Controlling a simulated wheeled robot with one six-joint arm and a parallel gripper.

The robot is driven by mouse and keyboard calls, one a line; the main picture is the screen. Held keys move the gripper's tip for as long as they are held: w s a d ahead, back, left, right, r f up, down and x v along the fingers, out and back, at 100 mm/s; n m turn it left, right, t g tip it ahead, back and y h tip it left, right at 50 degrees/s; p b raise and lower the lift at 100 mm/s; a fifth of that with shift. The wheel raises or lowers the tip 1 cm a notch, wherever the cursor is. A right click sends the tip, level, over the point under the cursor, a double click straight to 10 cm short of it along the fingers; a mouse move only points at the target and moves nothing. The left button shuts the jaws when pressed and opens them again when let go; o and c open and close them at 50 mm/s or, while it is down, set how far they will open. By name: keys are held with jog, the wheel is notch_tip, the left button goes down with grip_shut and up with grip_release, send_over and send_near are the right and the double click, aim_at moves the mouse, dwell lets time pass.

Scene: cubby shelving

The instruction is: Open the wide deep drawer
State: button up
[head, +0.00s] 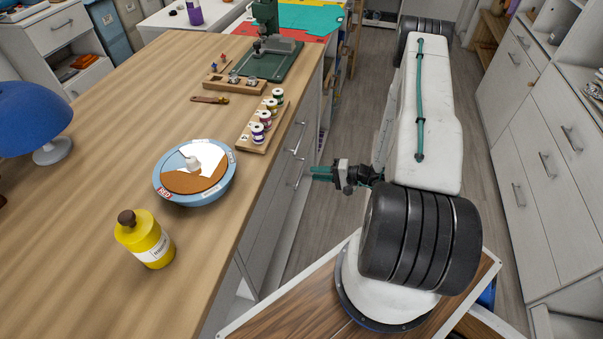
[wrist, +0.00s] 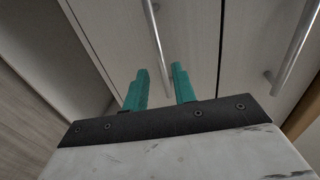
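My gripper (head: 318,173) has teal fingers and points left at the front of the wooden-topped bench, close to its bar handles. In the wrist view my gripper (wrist: 162,84) is open, with a clear gap between the fingers. A metal bar handle (wrist: 155,40) on a pale front runs into view between the fingertips; I cannot tell whether they touch it. A second bar handle (wrist: 295,45) is to the right. In the head view the bench drawer fronts (head: 268,228) look shut. I cannot tell which front is the wide deep drawer.
The bench top (head: 110,120) holds a blue bowl-like dish (head: 172,192), a yellow bottle (head: 155,250), a rack of spools (head: 250,137) and a blue lamp (head: 30,115). White cabinets (head: 545,205) with handles stand on the right. Grey floor (head: 325,210) lies between.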

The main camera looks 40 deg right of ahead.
aim_at(302, 172)
jog(key=x, duration=0.6)
jog(key=shift+w+a, duration=0.15)
jog(key=shift+a, duration=0.05)
grip_shut()
